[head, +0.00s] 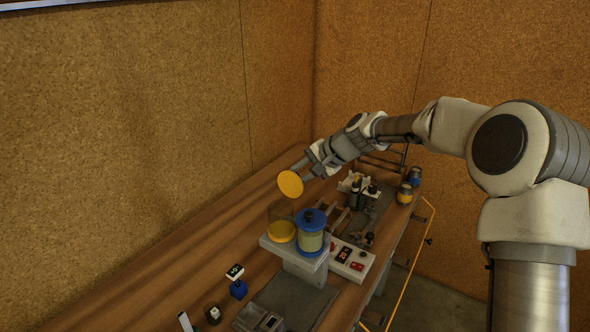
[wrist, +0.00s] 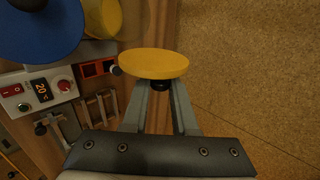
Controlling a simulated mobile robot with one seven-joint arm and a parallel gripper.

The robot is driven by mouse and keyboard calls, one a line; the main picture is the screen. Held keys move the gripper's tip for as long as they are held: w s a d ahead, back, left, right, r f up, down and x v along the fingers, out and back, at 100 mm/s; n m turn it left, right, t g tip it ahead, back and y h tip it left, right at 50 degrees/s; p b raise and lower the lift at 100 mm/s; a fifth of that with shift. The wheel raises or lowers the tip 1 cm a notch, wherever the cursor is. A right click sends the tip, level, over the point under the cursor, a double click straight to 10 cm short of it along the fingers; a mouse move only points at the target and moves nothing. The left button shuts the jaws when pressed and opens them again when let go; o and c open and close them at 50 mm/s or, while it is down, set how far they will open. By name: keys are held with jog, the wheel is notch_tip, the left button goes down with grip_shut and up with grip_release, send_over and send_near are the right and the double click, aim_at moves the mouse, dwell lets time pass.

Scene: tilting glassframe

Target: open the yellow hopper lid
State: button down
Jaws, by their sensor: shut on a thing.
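The yellow hopper lid (head: 290,184) is a round disc held tilted in the air by my gripper (head: 304,171). In the wrist view the lid (wrist: 153,63) lies across the tips of my gripper (wrist: 160,88), which is shut on the dark knob under or behind it. The clear hopper (head: 281,212) with a yellow base (head: 282,231) stands below the lid, which is apart from it. A second hopper with a blue lid (head: 311,219) stands to its right and is closed.
Both hoppers stand on a grey machine with a control panel (head: 350,262). Several small items lie along the wooden bench (head: 170,275). Cork-like walls (head: 130,110) rise behind. A yellow rail (head: 412,262) runs along the front.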

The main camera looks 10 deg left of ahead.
jog(key=shift+w+f, duration=0.15)
dwell(0.5)
jog(key=c, duration=0.7)
grip_release()
jog(key=shift+d, duration=0.15)
jog(key=b+v, duration=0.1)
jog(key=v, duration=0.7)
jog(key=b+v, duration=0.1)
jog(key=v, duration=0.8)
jog(key=shift+w+d, duration=0.2)
